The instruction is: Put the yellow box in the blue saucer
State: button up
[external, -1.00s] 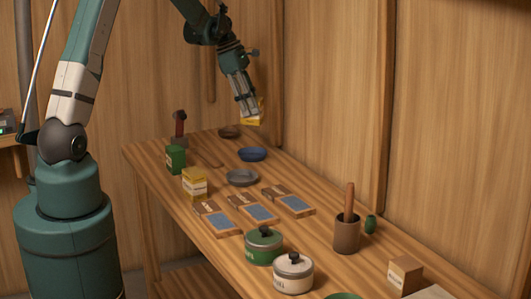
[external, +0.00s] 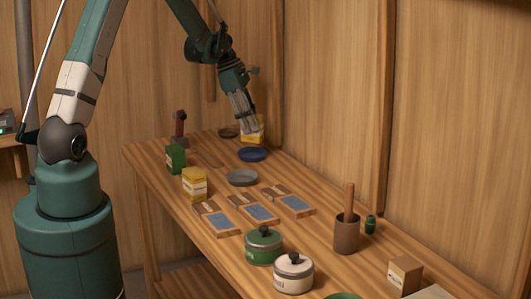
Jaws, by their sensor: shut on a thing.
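My gripper (external: 248,128) is shut on a yellow box (external: 257,137), partly hidden behind its fingers. The gripper and the box are just above the blue saucer (external: 253,156) at the back of the table. I cannot tell whether the box touches the saucer. A second yellow box (external: 194,183) with a pale label stands at the table's left edge.
A grey saucer (external: 242,178) and a dark saucer (external: 228,132) lie near the blue one. A green box (external: 175,158) stands to the left. Several blue-and-brown packets, lidded pots (external: 264,246) and a brown cup (external: 346,234) fill the front.

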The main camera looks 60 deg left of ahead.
aim_at(252, 134)
jog(key=shift+f, duration=0.1)
jog(key=shift+f, duration=1.8)
jog(key=shift+f+b, duration=0.55)
jog(key=shift+f, duration=0.05)
jog(key=o, duration=0.9)
jog(key=shift+r, duration=0.15)
jog(key=shift+r+p, duration=0.55)
jog(key=shift+p, duration=0.15)
jog(key=v, duration=1.2)
jog(key=shift+d, duration=0.1)
